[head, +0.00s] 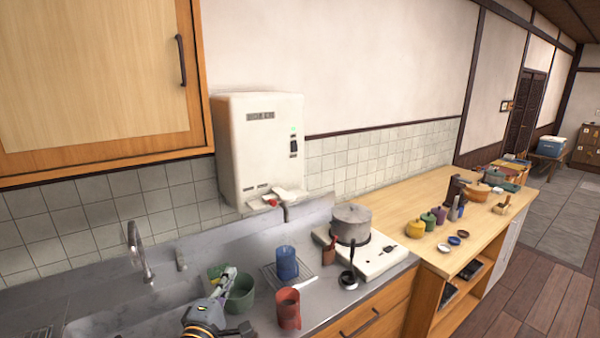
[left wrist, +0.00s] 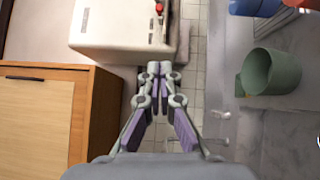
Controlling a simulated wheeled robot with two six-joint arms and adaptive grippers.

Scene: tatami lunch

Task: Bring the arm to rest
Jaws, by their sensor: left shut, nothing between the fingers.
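My left gripper (head: 229,274) is in the lower middle of the head view, above the steel counter by the sink. In the left wrist view my left gripper (left wrist: 160,68) has its fingertips together with nothing between them. A green cup (head: 241,294) stands just right of the gripper in the head view, partly hidden by it. The green cup (left wrist: 272,72) lies apart from the fingers in the left wrist view. My right gripper is in neither view.
A blue mug (head: 287,263) and a red cup (head: 288,309) stand on the counter. A pot (head: 351,223) sits on the stove (head: 378,257). The white water heater (head: 262,150) and the wooden cabinet (head: 98,75) are on the wall. The faucet (head: 138,250) rises at the left.

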